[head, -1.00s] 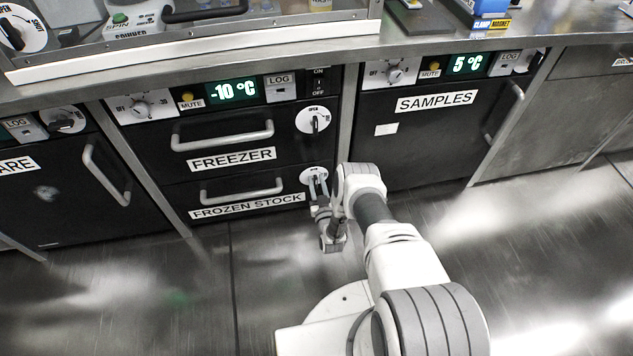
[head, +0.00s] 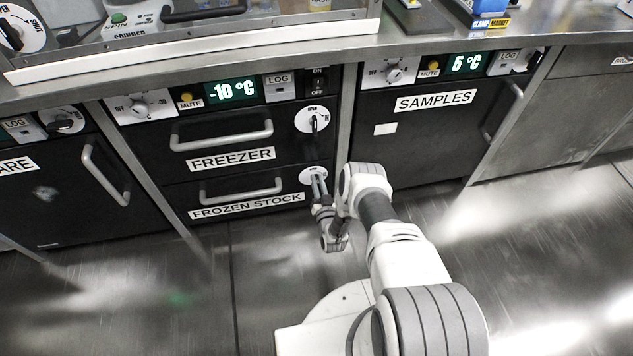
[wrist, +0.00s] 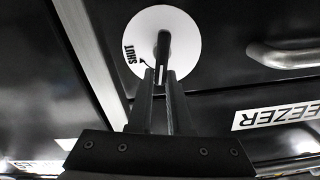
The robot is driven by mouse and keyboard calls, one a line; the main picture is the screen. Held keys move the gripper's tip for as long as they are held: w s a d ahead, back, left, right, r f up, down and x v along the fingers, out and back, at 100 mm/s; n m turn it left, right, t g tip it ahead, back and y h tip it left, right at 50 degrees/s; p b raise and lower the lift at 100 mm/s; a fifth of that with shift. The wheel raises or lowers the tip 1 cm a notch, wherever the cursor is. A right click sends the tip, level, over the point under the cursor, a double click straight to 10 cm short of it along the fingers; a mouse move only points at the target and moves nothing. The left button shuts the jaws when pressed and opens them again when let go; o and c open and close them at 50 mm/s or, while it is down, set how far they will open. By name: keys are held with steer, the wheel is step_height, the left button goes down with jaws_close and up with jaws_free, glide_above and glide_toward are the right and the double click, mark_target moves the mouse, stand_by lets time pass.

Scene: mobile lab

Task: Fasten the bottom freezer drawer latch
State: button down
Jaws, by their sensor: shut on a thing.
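The bottom freezer drawer, labelled FROZEN STOCK (head: 246,205), is flush with the cabinet front. Its latch is a white round dial (head: 307,173) at the drawer's right end. The dial also fills the top of the wrist view (wrist: 182,28), with a SHUT mark at its left edge. A dark latch handle (wrist: 163,48) crosses the dial, nearly upright in that view. My gripper (wrist: 161,80) is shut on the handle's near end. In the head view my gripper (head: 319,188) is small and partly covers the dial, so the handle's angle there is hard to tell.
The upper FREEZER drawer (head: 232,159) is closed, with its own dial latch (head: 312,120) above mine. Bar handles stick out on both drawers. The SAMPLES cabinet (head: 430,140) stands to the right past a metal post. The floor in front is clear.

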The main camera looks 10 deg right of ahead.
steer(key=m, duration=0.3)
steer(key=d+m, duration=0.1)
steer(key=shift+f+m, duration=0.25)
steer(key=shift+m, duration=0.05)
steer(key=m, duration=0.3)
steer(key=shift+d+f+m, duration=0.3)
steer(key=shift+d, duration=0.05)
steer(key=m, duration=0.3)
steer(key=f+m, duration=0.1)
steer(key=m, duration=0.3)
steer(key=shift+d+f, duration=0.15)
steer(key=shift+f, duration=0.05)
steer(key=shift+w, duration=0.1)
steer(key=c, duration=0.8)
jaws_free()
steer(key=shift+c, duration=0.2)
steer(key=shift+s, duration=0.25)
